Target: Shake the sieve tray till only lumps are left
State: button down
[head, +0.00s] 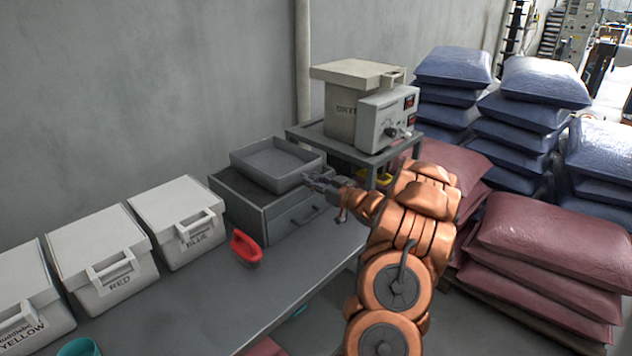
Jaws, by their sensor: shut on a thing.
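The sieve tray (254,174) is a shallow grey square tray on top of a dark grey box with a drawer (285,222). A layer of pale grey material covers the tray's floor; I cannot make out separate lumps or powder at this size. My gripper (309,179) reaches in from the right and is shut at the tray's near right side. The fingers hide the exact part of the tray that they hold. The tray looks about level, and I cannot tell whether it rests on the box or sits slightly above it.
Lidded bins marked BLUE (180,222), RED (103,262) and YELLOW (22,300) line the bench (215,300) to the left. A red scoop-like tool (246,250) lies before the box. A dryer (350,110) stands behind; stacked sacks (545,240) fill the right.

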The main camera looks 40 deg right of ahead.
jog(key=c, duration=0.8)
grip_release()
jog(key=shift+s, duration=0.1)
jog(key=s, duration=1.1)
jog(key=shift+s+d, duration=0.35)
jog(key=shift+s, duration=0.05)
